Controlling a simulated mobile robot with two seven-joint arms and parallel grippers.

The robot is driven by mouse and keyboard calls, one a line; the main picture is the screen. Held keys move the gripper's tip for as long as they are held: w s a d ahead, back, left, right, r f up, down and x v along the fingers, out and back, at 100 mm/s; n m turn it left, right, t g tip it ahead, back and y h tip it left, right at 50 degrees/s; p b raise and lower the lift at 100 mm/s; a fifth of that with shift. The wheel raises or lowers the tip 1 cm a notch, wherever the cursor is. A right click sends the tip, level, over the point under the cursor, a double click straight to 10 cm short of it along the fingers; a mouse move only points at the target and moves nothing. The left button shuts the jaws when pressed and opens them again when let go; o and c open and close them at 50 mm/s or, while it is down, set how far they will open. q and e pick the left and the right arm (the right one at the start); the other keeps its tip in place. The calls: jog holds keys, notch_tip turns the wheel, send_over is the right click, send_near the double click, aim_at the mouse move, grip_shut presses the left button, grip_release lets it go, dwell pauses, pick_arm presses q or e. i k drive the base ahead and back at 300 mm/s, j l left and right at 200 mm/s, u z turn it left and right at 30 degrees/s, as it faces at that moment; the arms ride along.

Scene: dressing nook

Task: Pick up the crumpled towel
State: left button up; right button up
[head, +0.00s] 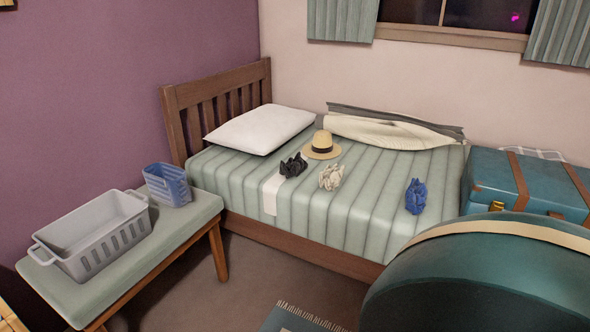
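Three small crumpled cloths lie on the striped green bed (235,184): a black one (292,165), a cream one (331,177) and a blue one (415,196) farther right, near the bed's front edge. I cannot tell from this view which of them is the towel. They lie apart from each other. Neither of my grippers is in view.
A straw hat (322,146), a white strip (271,194) and a white pillow (258,129) are on the bed. A bench (172,236) at left holds a grey basket (92,236) and blue basket (168,186). A teal suitcase (490,178) and large rounded teal object (480,285) stand right.

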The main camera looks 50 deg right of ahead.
aim_at(331, 177)
jog(key=z, duration=1.8)
